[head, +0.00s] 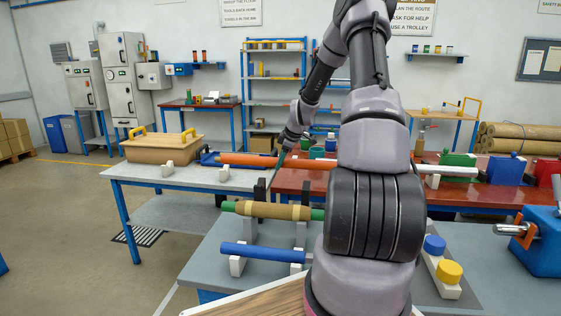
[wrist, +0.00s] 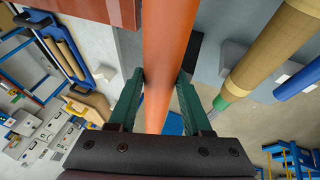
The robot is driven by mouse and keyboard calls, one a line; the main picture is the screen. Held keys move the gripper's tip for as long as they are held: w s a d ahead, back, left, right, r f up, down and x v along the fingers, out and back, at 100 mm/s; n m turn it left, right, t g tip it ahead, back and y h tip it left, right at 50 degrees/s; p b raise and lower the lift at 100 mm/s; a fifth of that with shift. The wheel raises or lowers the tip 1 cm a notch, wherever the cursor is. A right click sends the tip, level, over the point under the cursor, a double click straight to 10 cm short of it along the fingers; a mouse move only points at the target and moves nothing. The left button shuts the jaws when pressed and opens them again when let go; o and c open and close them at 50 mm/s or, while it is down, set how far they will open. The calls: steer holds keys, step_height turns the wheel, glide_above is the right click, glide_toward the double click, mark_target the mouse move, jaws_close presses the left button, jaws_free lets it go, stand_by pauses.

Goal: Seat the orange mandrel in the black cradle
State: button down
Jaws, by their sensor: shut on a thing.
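The orange mandrel (head: 270,161) is a long bar lying nearly level across the head view, its middle hidden behind my arm. My gripper (head: 277,168) has green fingers and is shut on it. In the wrist view the mandrel (wrist: 158,70) runs between the fingers (wrist: 158,95). Dark upright pieces (head: 260,188), which look like the black cradle, stand near the tan mandrel (head: 270,210), in front of and below the orange bar. The bar appears above them, apart from them. The cradle's right part is partly hidden by my arm.
A pale table (head: 190,180) with a tan lidded box (head: 160,149) stands left. A red table (head: 500,197) stands right, near a blue machine (head: 540,240).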

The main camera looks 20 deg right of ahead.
steer(key=shift+d+r, duration=0.1)
stand_by(0.3)
step_height(320, 180, down, 8)
stand_by(1.1)
steer(key=shift+f, duration=0.45)
stand_by(0.4)
steer(key=shift+c, duration=1.4)
jaws_free()
steer(key=shift+s+f, duration=0.1)
steer(key=v, duration=1.1)
steer(key=shift+f, duration=0.1)
